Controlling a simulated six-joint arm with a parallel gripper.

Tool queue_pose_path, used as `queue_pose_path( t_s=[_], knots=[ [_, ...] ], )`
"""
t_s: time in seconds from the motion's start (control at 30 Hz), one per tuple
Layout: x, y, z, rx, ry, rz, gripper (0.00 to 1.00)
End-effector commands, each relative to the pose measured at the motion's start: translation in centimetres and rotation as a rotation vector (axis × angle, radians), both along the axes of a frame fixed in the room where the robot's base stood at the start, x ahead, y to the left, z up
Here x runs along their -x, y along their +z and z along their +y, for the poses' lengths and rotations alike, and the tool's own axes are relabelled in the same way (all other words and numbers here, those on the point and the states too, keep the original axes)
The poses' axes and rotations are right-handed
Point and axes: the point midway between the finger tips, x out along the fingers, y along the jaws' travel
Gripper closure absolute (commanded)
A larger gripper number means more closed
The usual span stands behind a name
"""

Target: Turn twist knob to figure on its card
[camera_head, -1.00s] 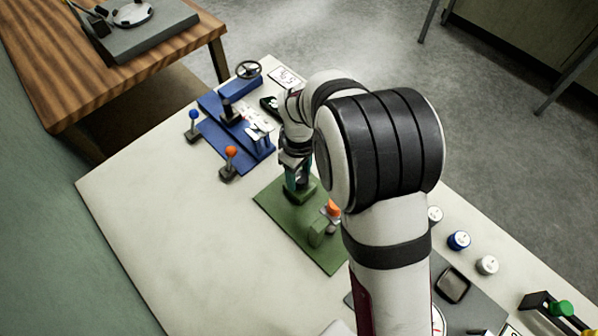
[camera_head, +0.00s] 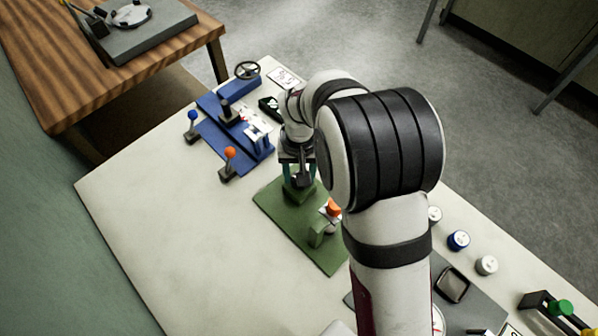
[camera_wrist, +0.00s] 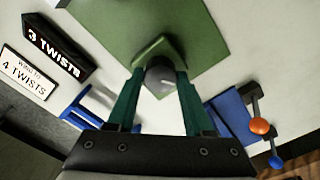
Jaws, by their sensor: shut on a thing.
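The twist knob (camera_wrist: 160,76) is a grey round knob with a pale mark, on a green block on a green base plate (camera_head: 318,251). My gripper (camera_wrist: 158,85) has its two teal fingers shut on the knob, one on each side. In the head view my gripper (camera_head: 299,180) points down over the block, and the knob is hidden there. A white card (camera_wrist: 27,73) reads "WIND TO 4 TWISTS". Beside it a black display (camera_wrist: 56,50) reads "3 TWISTS".
An orange-topped piece (camera_head: 332,209) stands on the same green plate. A blue fixture (camera_head: 238,135), a blue-knobbed lever (camera_head: 192,125) and an orange-knobbed lever (camera_head: 229,163) stand to the left. The table's left front is clear.

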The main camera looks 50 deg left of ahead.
Motion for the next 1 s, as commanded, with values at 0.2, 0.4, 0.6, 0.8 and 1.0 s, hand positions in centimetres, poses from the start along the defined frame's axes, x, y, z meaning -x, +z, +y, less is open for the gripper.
queue_pose_path(
  t_s=[0.2,0.4,0.6,0.8,1.0],
  knots=[
    [-0.11,0.04,0.04,-0.002,-0.141,-0.002,1.00],
    [-0.13,0.05,0.02,-0.003,-0.228,-0.002,1.00],
    [-0.15,0.05,0.01,-0.003,-0.271,-0.002,1.00],
    [-0.15,0.05,0.01,-0.003,-0.284,-0.002,1.00],
    [-0.16,0.05,0.02,-0.003,-0.283,-0.002,1.00]
  ],
)
